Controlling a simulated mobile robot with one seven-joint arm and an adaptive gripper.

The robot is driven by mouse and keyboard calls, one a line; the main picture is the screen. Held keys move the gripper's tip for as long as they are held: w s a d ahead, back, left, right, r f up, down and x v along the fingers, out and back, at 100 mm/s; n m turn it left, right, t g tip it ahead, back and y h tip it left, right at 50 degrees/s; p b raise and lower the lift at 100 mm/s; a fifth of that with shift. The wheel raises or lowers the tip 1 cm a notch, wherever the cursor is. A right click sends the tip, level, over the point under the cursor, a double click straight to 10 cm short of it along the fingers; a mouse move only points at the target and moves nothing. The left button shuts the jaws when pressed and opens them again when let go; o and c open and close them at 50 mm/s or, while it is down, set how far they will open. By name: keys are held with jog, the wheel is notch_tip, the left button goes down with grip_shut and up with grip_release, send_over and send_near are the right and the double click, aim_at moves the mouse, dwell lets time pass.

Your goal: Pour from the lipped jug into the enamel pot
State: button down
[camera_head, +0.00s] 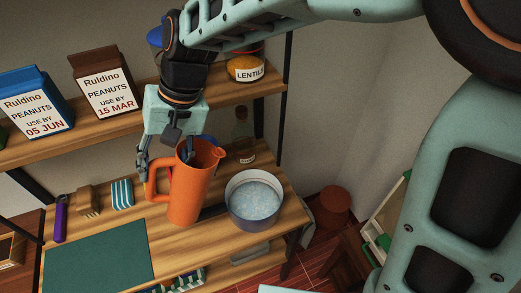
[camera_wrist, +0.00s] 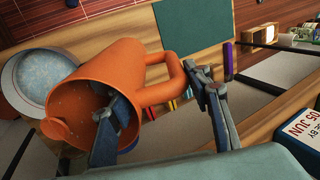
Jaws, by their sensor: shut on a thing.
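The orange lipped jug (camera_head: 187,195) is at the middle of the wooden counter, its handle to the left and its lip to the right. It looks nearly upright; I cannot tell whether its base touches the counter. My gripper (camera_head: 165,167) comes down from above, one finger in the jug's mouth and the other outside by the handle. It is shut on the jug, as the wrist view also shows for the jug (camera_wrist: 140,75) and gripper (camera_wrist: 160,86). The round grey enamel pot (camera_head: 255,217) stands right of the jug, its inside pale blue and speckled.
A glass bottle (camera_head: 243,140) stands behind the pot. A green mat (camera_head: 97,257), a purple item (camera_head: 60,218), a brush (camera_head: 87,200) and a striped cloth (camera_head: 122,193) lie left. A shelf above holds peanut cartons (camera_head: 104,92) and a lentil jar (camera_head: 245,68).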

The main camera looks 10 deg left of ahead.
aim_at(191, 165)
jog(key=shift+w+d+r+g+y, duration=0.1)
jog(key=shift+w+d+g+y, duration=0.35)
jog(key=shift+d+y, duration=0.25)
jog(key=shift+w+d+b, duration=0.2)
jog(key=shift+d+b, duration=0.05)
jog(key=shift+b, duration=0.35)
jog(key=shift+w+d+f+g+y+b, duration=0.25)
jog(key=shift+w+d+g+y+b, duration=0.1)
jog(key=shift+d+g+y+b, duration=0.35)
jog(key=shift+w+d+f+g+y+b, duration=0.25)
jog(key=shift+w+d+y+b, duration=0.1)
jog(key=shift+y+b, duration=0.45)
jog(key=shift+w+d+f+g+y+b, duration=0.15)
jog(key=shift+d+f+y+b, duration=0.1)
jog(key=shift+f+b, duration=0.3)
jog(key=shift+d+f+g+y+b, duration=0.15)
jog(key=shift+f+y+b, duration=0.15)
jog(key=shift+b, duration=0.4)
jog(key=shift+f+b, duration=0.3)
jog(key=shift+b, duration=0.05)
jog(key=shift+w+d+f+g+y+b, duration=0.4)
jog(key=shift+f+y+b, duration=0.3)
jog(key=shift+b, duration=0.35)
jog(key=shift+w+d+f+g+y+b, duration=0.15)
jog(key=shift+d+f+g+y+b, duration=0.25)
jog(key=shift+d+f+y+b, duration=0.45)
